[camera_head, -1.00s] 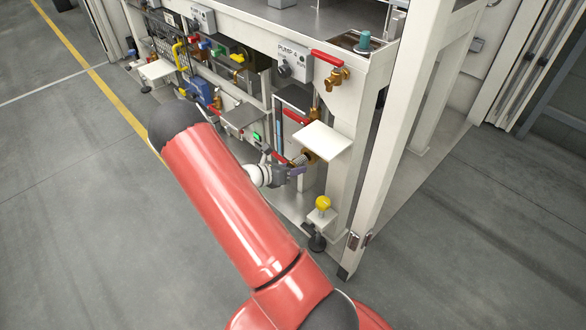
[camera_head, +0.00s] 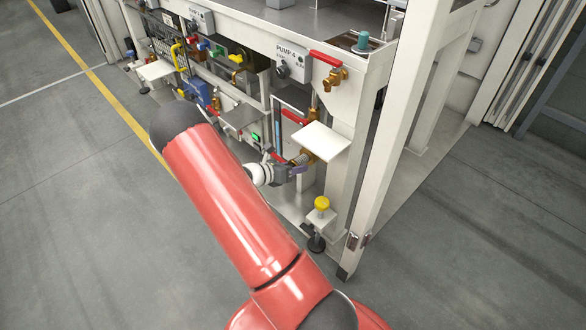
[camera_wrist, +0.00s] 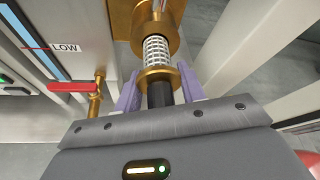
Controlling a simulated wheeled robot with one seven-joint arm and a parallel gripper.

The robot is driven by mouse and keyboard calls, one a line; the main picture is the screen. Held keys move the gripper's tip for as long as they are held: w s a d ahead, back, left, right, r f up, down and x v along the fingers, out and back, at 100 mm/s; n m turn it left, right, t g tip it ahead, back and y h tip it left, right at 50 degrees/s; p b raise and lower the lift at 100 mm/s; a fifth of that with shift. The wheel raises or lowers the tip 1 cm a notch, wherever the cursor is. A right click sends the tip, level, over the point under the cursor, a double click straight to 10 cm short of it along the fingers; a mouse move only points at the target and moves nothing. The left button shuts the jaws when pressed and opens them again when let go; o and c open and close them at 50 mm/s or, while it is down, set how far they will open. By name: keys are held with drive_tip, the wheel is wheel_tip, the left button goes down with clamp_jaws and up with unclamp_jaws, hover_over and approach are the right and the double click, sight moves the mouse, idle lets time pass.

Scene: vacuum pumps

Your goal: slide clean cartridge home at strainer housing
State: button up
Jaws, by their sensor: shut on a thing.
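The clean cartridge (camera_wrist: 157,50) is a white mesh cylinder with a brass end flange and a dark grip stub. My gripper (camera_wrist: 159,95) is shut on its stub, the purple fingers on either side just below the flange. The brass strainer housing (camera_wrist: 155,32) is straight ahead of the cartridge. The cartridge's far end is inside the housing mouth, and a length of mesh still shows between mouth and flange. In the head view my gripper (camera_head: 296,170) is beneath the white shelf, beside the housing (camera_head: 307,156), which the shelf partly hides.
A red-handled valve (camera_wrist: 72,87) stands left of the gripper in the wrist view. The white shelf (camera_head: 321,141) overhangs the housing. A yellow knob (camera_head: 322,203) sits below right. A white frame post (camera_head: 385,150) stands to the right. The floor in front is clear.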

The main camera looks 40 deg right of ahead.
drive_tip(key=shift+w+d, duration=0.1)
drive_tip(key=shift+d, duration=1.1)
drive_tip(key=o, duration=1.1)
drive_tip(key=v, duration=0.7)
drive_tip(key=shift+a+r, duration=0.15)
drive_tip(key=shift+a, duration=0.2)
